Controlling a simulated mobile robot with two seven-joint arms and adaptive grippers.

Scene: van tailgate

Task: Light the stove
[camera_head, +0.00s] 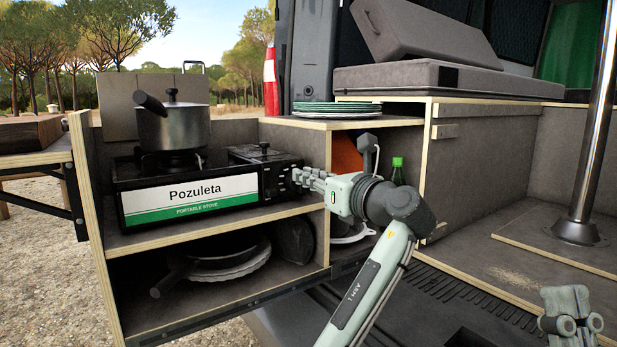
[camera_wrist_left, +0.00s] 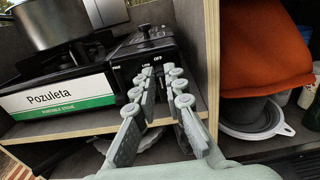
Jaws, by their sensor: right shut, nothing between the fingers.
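The black portable stove (camera_head: 215,187), with a white-and-green "Pozuleta" front, stands on the upper shelf of the pull-out unit. Its control panel shows in the left wrist view (camera_wrist_left: 150,48), with an "OFF" mark. My left gripper (camera_head: 300,178) is at the right end of the stove's front. In the left wrist view its fingers (camera_wrist_left: 160,78) are partly open, their tips at the panel below the "OFF" mark. The knob is mostly hidden by the fingers; I cannot tell whether they touch it. My right gripper (camera_head: 570,315) is shut and empty at the lower right.
A grey pot (camera_head: 173,127) with a lid sits on the stove. Pans and plates (camera_head: 220,262) are on the shelf below. Stacked plates (camera_head: 336,108) lie on the counter to the right. A green bottle (camera_head: 397,172) stands behind my left wrist. A metal post (camera_head: 594,120) rises at the right.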

